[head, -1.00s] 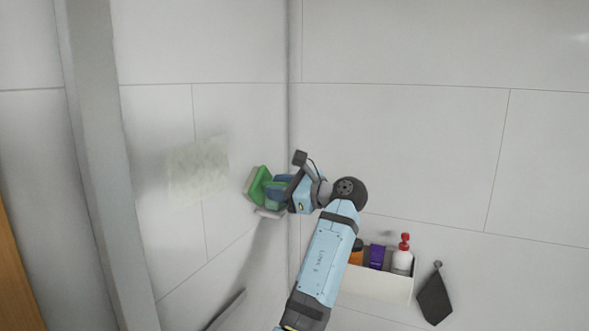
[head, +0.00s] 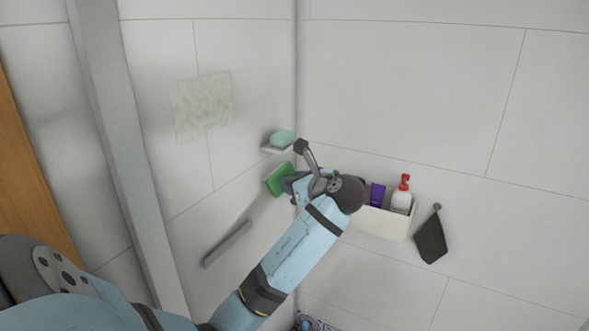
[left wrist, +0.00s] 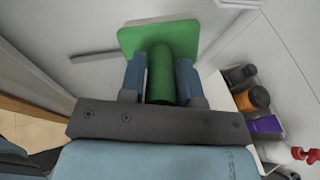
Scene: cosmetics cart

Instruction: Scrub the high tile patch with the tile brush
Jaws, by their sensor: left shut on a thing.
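The tile patch (head: 202,106) is a pale greenish, mottled square on the left wall, high up. The tile brush (head: 279,178) is green, with a flat head and a round handle. My left gripper (head: 291,184) is shut on its handle, below and right of the patch and apart from it. In the left wrist view, the brush's handle (left wrist: 160,75) sits between the two blue fingers of my left gripper (left wrist: 160,82), and its flat head lies beyond them. My right gripper is not in view.
A grey bar (head: 227,244) is on the left wall. A white caddy (head: 385,222) with bottles and a dark hanging cloth (head: 431,240) are on the right wall.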

